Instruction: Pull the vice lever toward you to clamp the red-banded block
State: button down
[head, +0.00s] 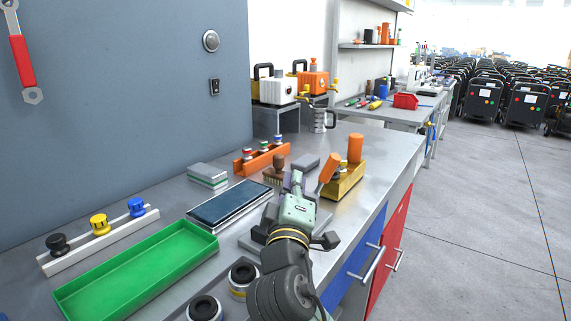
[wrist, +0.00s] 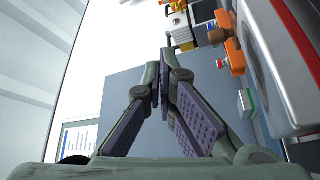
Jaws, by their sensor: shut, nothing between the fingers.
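My gripper (head: 296,183) is shut and empty, above the workbench in the middle of the head view. Its closed fingers also show in the wrist view (wrist: 168,75). Just right of the fingertips is a tilted orange handle (head: 330,168), which may be the vice lever. It stands near a yellow-gold base (head: 345,183) with an upright orange cylinder (head: 354,147). I cannot tell whether gripper and handle touch. A flat grey piece (head: 322,220) lies partly behind my gripper. I cannot make out a red-banded block or the vice jaws; my arm hides part of this area.
A dark-topped flat box (head: 229,203), a green tray (head: 135,275) and a green-banded block (head: 207,174) lie left. A brush (head: 277,170) and an orange rack (head: 261,159) stand behind. Round black-rimmed pots (head: 204,307) are near my arm. The bench (head: 376,175) is clear at right.

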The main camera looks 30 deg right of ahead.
jog(key=shift+f, duration=0.1)
jog(key=shift+w+d, duration=0.1)
jog(key=shift+w, duration=0.15)
notch_tip(320, 180, up, 2)
jog(key=p, duration=0.4)
send_over(325, 176)
jog(key=w+a, duration=0.4)
jog(key=shift+s+d+f, duration=0.25)
jog(key=shift+s+f, duration=0.05)
jog(key=shift+s, duration=0.2)
jog(key=shift+s+d+f, duration=0.25)
jog(key=shift+s+d, duration=0.05)
jog(key=shift+s, duration=0.2)
jog(key=shift+s+d+f, duration=0.25)
jog(key=shift+s+f, duration=0.05)
jog(key=shift+s, duration=0.2)
jog(key=shift+f, duration=0.1)
jog(key=shift+s+d+m+h+b, duration=0.1)
jog(key=shift+s+m+h+b, duration=0.2)
jog(key=shift+b, duration=0.3)
